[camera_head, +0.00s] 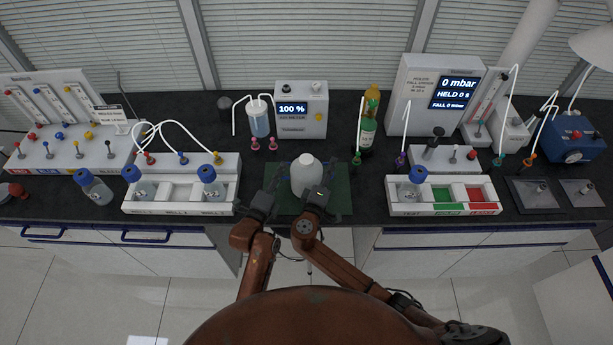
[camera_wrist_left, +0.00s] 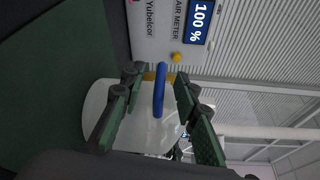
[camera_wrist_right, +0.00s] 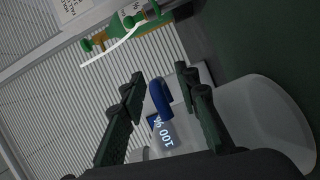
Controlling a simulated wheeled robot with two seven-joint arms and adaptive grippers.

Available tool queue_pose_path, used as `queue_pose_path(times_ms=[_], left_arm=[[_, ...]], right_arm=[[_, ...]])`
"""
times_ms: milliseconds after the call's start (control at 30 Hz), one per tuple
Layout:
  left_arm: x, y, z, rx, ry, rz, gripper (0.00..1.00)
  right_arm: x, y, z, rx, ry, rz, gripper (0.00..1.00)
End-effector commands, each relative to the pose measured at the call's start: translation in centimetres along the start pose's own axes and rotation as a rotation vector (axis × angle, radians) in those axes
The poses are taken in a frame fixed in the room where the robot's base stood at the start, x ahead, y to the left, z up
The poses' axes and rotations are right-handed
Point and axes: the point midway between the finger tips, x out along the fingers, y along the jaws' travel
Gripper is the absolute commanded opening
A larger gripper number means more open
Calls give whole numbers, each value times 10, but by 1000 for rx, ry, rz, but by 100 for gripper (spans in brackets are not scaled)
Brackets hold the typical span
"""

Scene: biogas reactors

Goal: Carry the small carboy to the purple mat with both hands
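The small carboy (camera_head: 307,175) is a white jug standing upright on a dark green mat (camera_head: 341,200) at the front of the bench. My left gripper (camera_head: 272,184) is at its left side and my right gripper (camera_head: 325,190) at its right front. In the left wrist view a blue handle (camera_wrist_left: 159,92) of the carboy lies between spread fingers, with gaps on both sides. In the right wrist view another blue handle (camera_wrist_right: 160,98) lies between spread fingers beside the white body (camera_wrist_right: 265,115). I see no purple mat in these views.
A white tray with bottles (camera_head: 180,209) stands left of the carboy, and a tray with green and red compartments (camera_head: 445,209) stands right. Behind are the air meter (camera_head: 301,110), a clear vessel (camera_head: 259,121) and a green bottle (camera_head: 367,132). Tubes arch above the bench.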

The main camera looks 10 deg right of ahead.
Motion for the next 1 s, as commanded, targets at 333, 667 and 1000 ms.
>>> queue_pose_path(times_ms=[333, 667, 1000], left_arm=[[6, 0, 0, -1, 1, 0, 29], [6, 0, 0, -1, 0, 1, 14], [6, 1, 0, 0, 0, 1, 0]], right_arm=[[10, 0, 0, 1, 0, -1, 29], [9, 0, 0, 1, 0, 0, 14], [9, 0, 0, 1, 0, 0, 0]])
